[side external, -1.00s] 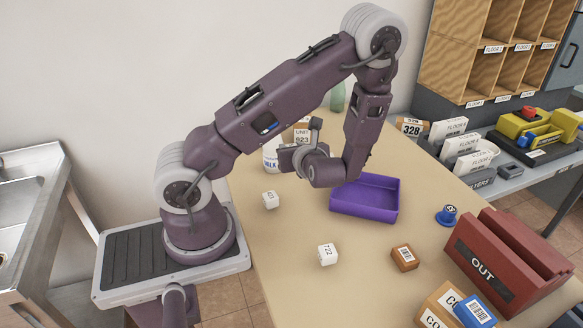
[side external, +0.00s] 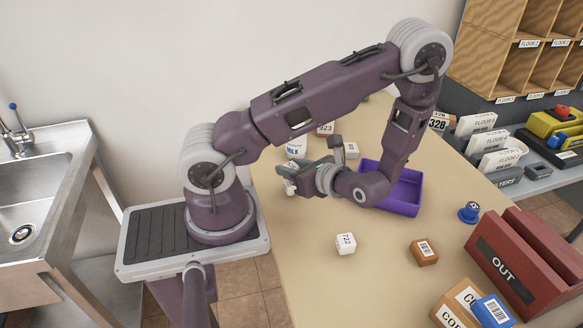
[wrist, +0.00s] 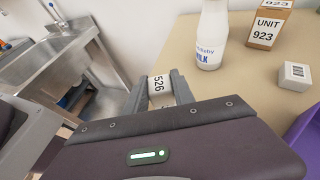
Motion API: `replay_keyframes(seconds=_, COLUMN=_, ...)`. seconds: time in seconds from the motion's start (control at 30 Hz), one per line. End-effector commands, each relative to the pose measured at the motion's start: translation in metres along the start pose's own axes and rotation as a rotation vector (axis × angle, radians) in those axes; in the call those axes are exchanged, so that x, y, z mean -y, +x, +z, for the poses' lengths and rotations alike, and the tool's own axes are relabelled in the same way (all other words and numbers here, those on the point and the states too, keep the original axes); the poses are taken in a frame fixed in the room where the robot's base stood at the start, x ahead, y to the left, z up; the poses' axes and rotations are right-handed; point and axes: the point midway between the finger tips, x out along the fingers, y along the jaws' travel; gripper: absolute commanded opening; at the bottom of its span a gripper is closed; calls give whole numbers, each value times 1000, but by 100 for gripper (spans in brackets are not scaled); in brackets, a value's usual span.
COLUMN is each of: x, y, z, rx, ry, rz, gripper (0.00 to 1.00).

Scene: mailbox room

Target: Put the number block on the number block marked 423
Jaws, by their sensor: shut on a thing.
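My gripper (side external: 290,183) is low over the near left part of the table. In the wrist view my gripper (wrist: 157,91) is shut on a white number block marked 526 (wrist: 157,88), which sits between the two fingers. In the side view the held block (side external: 290,188) is mostly hidden by the fingers, and I cannot tell whether it touches the table. A white block marked 722 (side external: 345,243) stands on the table to the right and nearer the camera. Another small white block (side external: 351,150) is behind my gripper; its marking is unreadable. I see no readable 423.
A purple tray (side external: 415,192) lies right of my wrist. A milk bottle (wrist: 210,38) and a UNIT 923 box (wrist: 267,27) stand behind. An orange-brown block (side external: 424,252), blue stamp (side external: 469,212) and red OUT tray (side external: 515,262) are at right.

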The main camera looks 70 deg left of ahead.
Motion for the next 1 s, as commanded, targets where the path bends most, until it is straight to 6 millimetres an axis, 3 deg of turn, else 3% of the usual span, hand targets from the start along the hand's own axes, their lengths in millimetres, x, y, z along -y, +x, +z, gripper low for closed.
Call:
replay_keyframes(seconds=0.3, x=0, y=1, z=-3, rx=-1, ry=1, rz=-1, gripper=0)
replay_keyframes(seconds=0.33, x=0, y=1, z=-3, rx=-1, ry=0, rz=-1, gripper=36)
replay_keyframes(seconds=0.4, x=0, y=1, z=-3, rx=-1, ry=0, rz=-1, gripper=50)
replay_keyframes(seconds=0.43, x=0, y=1, z=-2, rx=-1, ry=0, rz=-1, gripper=52)
replay_keyframes(seconds=0.77, x=0, y=-1, z=1, rx=-1, ry=-2, rz=-1, gripper=52)
replay_keyframes(seconds=0.87, x=2, y=-20, z=0, rx=-3, ry=-5, rz=-6, gripper=52)
replay_keyframes(seconds=1.0, x=2, y=-60, z=0, rx=-5, ry=-3, rz=-8, gripper=52)
